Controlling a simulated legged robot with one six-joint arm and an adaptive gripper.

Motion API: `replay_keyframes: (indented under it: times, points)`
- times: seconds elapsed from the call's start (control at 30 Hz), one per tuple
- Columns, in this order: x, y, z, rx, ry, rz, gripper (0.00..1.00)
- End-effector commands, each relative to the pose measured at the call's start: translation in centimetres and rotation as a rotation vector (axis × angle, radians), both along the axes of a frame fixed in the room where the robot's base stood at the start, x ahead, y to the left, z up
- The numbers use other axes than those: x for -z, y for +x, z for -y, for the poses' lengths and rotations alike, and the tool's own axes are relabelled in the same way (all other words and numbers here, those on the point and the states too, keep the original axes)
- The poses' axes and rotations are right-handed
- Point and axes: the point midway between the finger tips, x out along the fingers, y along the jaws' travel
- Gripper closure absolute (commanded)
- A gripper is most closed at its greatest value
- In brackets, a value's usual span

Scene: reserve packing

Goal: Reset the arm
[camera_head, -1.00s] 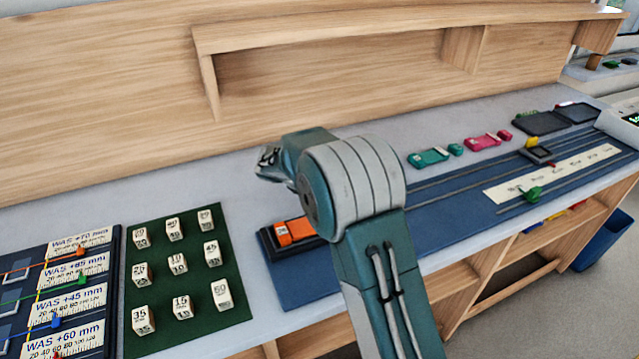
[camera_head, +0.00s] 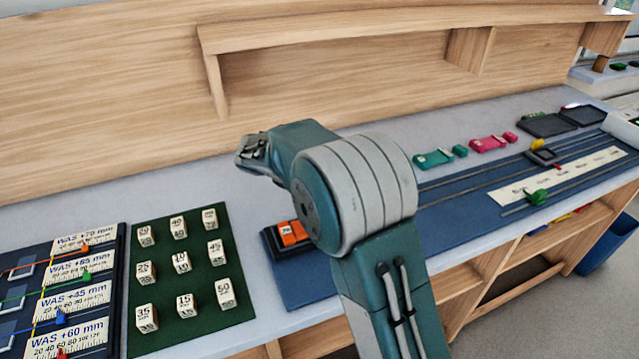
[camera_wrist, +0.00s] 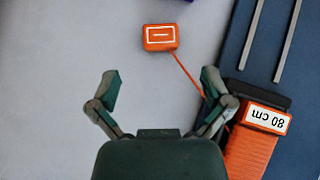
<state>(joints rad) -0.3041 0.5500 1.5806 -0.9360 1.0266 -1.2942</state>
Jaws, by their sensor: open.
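My gripper (camera_wrist: 159,90) is open and empty in the wrist view, its two fingers spread wide above the pale worktop (camera_wrist: 60,80). An orange tag with a white minus-like mark (camera_wrist: 159,37) lies on the worktop beyond the fingertips. A thin orange cord runs from it toward an orange block labelled "80 cm" (camera_wrist: 250,145), which sits in a dark holder to the right of the gripper. In the head view my arm rises from the bottom and bends left, with my gripper (camera_head: 248,155) above the worktop near the back panel. The orange block (camera_head: 292,233) shows partly behind my arm.
A green mat (camera_head: 215,300) with several numbered white blocks lies left of my arm. A board with "WAS" scales (camera_head: 118,290) is at far left. A blue railed board (camera_head: 460,190), a teal piece (camera_head: 433,158) and a pink piece (camera_head: 487,143) are to the right. A wooden shelf (camera_head: 340,38) is behind.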

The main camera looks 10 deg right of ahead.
Motion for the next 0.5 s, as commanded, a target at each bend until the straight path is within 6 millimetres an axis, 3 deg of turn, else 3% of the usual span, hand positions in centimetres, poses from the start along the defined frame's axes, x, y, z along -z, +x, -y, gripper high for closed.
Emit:
replay_keyframes:
  times: [0.2,0.5]
  points:
    - [-2.7,-1.3,-2.4,-0.001,0.001,0.002,0.0]
    - [-3.6,-1.9,-2.9,0.007,0.005,0.003,0.0]
